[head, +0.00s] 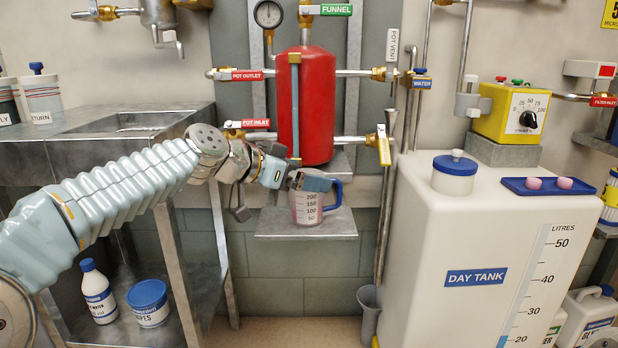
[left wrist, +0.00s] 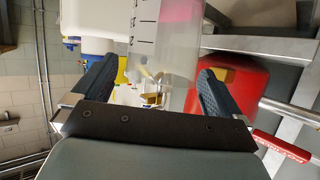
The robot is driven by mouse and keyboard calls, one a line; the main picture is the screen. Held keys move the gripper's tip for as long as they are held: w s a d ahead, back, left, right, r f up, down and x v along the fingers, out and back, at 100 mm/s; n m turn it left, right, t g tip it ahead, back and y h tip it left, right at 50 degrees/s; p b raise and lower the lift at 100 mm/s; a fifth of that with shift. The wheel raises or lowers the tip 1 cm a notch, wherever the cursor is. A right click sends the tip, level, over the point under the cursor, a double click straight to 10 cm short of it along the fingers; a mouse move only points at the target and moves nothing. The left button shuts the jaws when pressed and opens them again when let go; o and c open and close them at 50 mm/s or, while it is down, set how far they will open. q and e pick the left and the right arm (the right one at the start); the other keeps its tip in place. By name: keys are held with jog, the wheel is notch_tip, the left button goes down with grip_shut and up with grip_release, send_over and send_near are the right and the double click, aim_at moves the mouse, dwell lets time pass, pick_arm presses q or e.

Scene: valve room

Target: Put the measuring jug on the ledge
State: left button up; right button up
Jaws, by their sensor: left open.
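The measuring jug (head: 306,208), clear with a graduated scale, a blue handle and pinkish contents, stands upright on the grey ledge (head: 330,228) below the red pot. My left gripper (head: 303,181) is at the upper part of the jug and hides some of its rim. In the left wrist view the jug (left wrist: 165,45) shows just beyond and between the open fingers (left wrist: 155,85), with no clear contact. My right gripper is in neither view.
The red pot (head: 306,105) hangs just above the ledge, with the pot inlet pipe and yellow-handled valve (head: 383,145) close by. The day tank (head: 490,240) stands to the right. A metal bench (head: 85,165) is at the left.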

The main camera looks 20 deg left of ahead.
pick_arm(q)
jog(key=v, duration=1)
jog(key=shift+b, duration=0.45)
jog(key=shift+f, duration=0.1)
